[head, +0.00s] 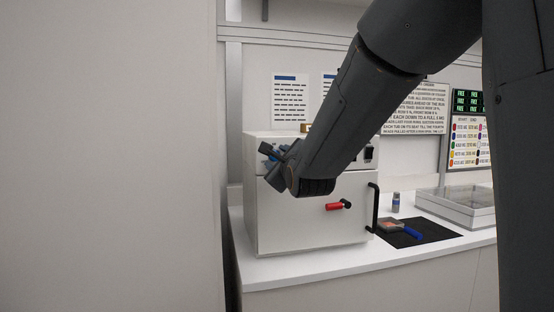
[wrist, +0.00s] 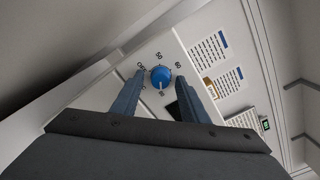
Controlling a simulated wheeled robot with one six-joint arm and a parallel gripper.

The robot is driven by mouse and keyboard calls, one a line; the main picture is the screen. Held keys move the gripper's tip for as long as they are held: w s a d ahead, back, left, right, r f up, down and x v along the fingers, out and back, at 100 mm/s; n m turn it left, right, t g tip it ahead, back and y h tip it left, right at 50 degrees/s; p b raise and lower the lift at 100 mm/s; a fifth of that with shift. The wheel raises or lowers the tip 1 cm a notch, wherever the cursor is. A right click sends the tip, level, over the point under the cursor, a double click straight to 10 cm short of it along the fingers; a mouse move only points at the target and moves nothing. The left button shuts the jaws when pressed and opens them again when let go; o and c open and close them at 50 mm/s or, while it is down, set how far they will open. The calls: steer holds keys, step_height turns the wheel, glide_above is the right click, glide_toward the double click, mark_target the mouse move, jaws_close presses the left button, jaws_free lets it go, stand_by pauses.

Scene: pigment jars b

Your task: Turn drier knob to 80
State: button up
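The drier is a white box (head: 310,222) on the counter, with a black handle at its right edge and a red-tipped lever on its front. The blue round drier knob (wrist: 161,76) shows in the wrist view, ringed by small markings that seem to read OFF, 50 and 60; a pale pointer line shows on its lower side. My gripper (wrist: 160,82) is open, one finger on each side of the knob in the picture; I cannot tell whether they touch it. In the head view my gripper (head: 268,154) is at the drier's upper front left, where my wrist hides the knob.
A clear-lidded tray (head: 460,205) is further right. Printed sheets (head: 290,98) hang on the wall. A tall pale panel (head: 110,150) stands left.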

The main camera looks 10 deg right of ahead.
steer(key=shift+s, duration=0.1)
steer(key=s+b, duration=0.1)
steer(key=s, duration=0.6)
steer(key=shift+s, duration=0.3)
steer(key=shift+f, duration=0.1)
